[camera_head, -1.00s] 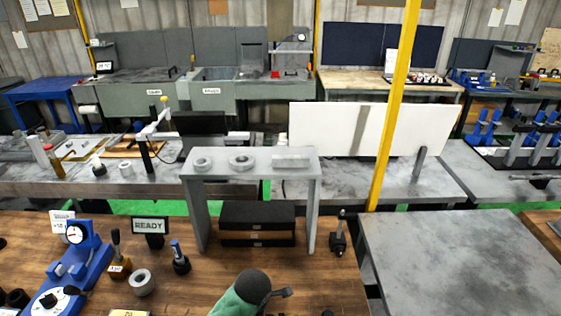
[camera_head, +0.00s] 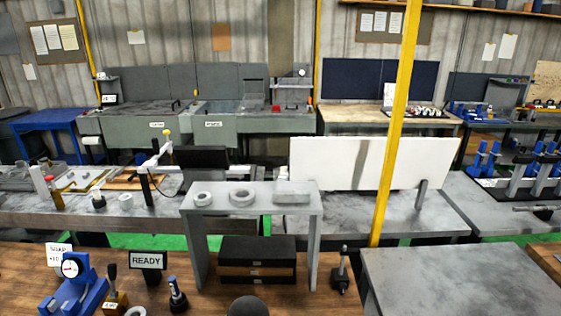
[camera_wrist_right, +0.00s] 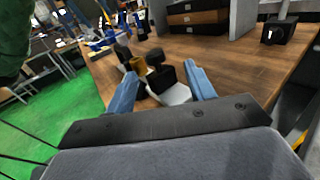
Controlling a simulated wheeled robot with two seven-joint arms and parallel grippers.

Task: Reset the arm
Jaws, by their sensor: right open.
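My right gripper (camera_wrist_right: 162,72) shows in the right wrist view with its two blue fingers spread apart, over the brown wooden bench (camera_wrist_right: 222,50). A small white piece with black parts (camera_wrist_right: 172,85) shows between and beyond the fingers. I cannot tell how far it is from them, and nothing is seen clamped. In the head view neither gripper shows. A dark rounded top (camera_head: 248,306) shows at the bottom edge; most of it is cut off, and I cannot tell what it belongs to.
A grey stand (camera_head: 262,210) with ring parts spans black drawers (camera_head: 258,247). A READY sign (camera_head: 148,260), a blue dial gauge (camera_head: 72,285) and a small black post base (camera_head: 340,278) stand on the bench. A yellow pole (camera_head: 396,120) rises at right. Green floor (camera_wrist_right: 55,115) lies left.

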